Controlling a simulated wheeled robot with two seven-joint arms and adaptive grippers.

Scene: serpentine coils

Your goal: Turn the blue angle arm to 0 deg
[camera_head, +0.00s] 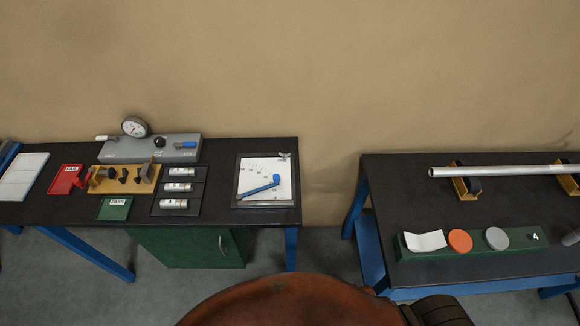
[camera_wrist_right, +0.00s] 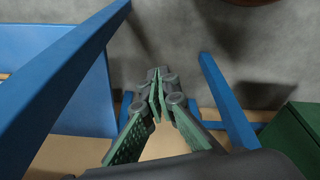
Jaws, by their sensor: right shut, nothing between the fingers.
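The blue angle arm (camera_head: 259,188) lies on a white sheet with printed scale marks (camera_head: 252,168), set on a dark board (camera_head: 237,201) at the right end of the left table. The arm slants up to the right, with its round end at the upper right. No gripper is near it in the head view. My right gripper (camera_wrist_right: 157,97) shows in the right wrist view with its fingers together and nothing between them. It is low, near blue table legs, away from the angle arm. My left gripper is in neither view.
The left table (camera_head: 222,150) also holds a grey block with a dial gauge (camera_head: 134,127), red and green trays, and several white cylinders. The right table (camera_head: 400,175) carries a metal pipe (camera_head: 500,171) on yellow holders. A gap separates the tables. A green cabinet (camera_head: 185,247) stands below.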

